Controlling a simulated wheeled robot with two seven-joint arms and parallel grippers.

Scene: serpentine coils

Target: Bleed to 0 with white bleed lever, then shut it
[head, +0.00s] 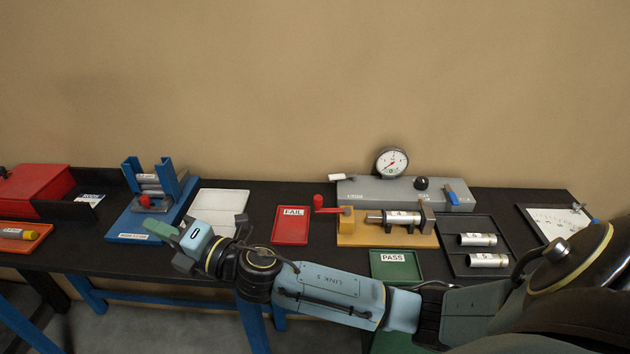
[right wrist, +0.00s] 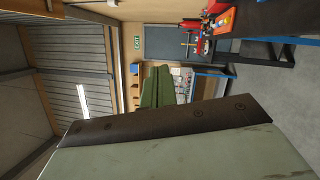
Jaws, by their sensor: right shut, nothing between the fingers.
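The white bleed lever (head: 340,177) sticks out at the left end of the grey manifold block (head: 370,194), lying roughly level. A round white dial gauge (head: 392,162) stands on the block. It has a red needle, but its numbers are too small to read. My right gripper (head: 160,228) is shut and empty, far left of the lever, over the front of the bench near the blue stand. In the right wrist view its green finger (right wrist: 156,87) points into the room, away from the block. My left gripper is not in view.
The block also has a black knob (head: 421,183) and a blue lever (head: 451,196). Nearby are red FAIL (head: 291,239) and green PASS (head: 394,277) trays. A blue stand (head: 140,222) is at left.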

